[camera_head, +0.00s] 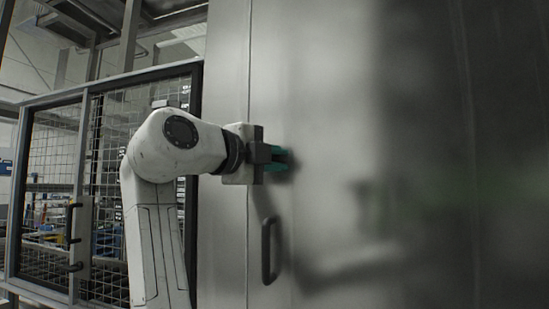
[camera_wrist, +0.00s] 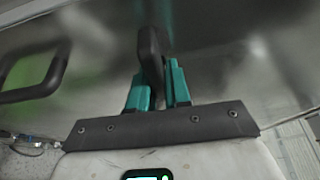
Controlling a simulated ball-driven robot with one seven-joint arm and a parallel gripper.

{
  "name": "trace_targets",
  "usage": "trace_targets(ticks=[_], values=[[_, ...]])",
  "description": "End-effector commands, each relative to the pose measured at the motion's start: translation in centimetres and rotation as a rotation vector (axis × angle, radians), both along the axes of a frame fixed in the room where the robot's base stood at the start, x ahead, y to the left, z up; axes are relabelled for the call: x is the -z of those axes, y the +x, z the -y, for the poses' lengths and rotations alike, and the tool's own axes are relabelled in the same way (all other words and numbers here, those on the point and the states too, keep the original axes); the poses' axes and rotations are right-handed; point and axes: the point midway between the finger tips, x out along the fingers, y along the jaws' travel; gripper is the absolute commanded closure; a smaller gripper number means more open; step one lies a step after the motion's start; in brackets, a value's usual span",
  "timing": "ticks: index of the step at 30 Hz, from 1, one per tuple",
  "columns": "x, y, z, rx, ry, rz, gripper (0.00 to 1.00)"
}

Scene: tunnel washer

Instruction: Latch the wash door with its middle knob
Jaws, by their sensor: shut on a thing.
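The wash door (camera_head: 335,90) is a tall, smooth metal panel and looks flush with the panel to its left, along a vertical seam. My gripper (camera_head: 282,158) is against the door just right of that seam, with green fingers pointing at the metal. In the wrist view my gripper (camera_wrist: 158,78) is shut on a dark, rounded knob (camera_wrist: 150,48), one green finger on each side. The knob is hidden by my gripper in the head view. Whether the latch is engaged does not show.
A dark loop handle (camera_head: 267,250) sits on the door below my gripper; it also shows at the left of the wrist view (camera_wrist: 35,75). A framed mesh fence (camera_head: 108,105) stands left of the door. The door face to the right is bare.

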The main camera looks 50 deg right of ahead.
Motion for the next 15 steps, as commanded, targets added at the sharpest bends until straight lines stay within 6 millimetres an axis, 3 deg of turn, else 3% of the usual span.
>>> trace_targets(ticks=[13, 14, 15], values=[[0.20, 0.06, 0.06, -0.001, 0.008, 0.009, 1.00], [0.20, 0.06, 0.06, -0.001, 0.008, 0.009, 0.80], [0.20, 0.06, 0.07, -0.001, 0.008, 0.009, 0.76]])
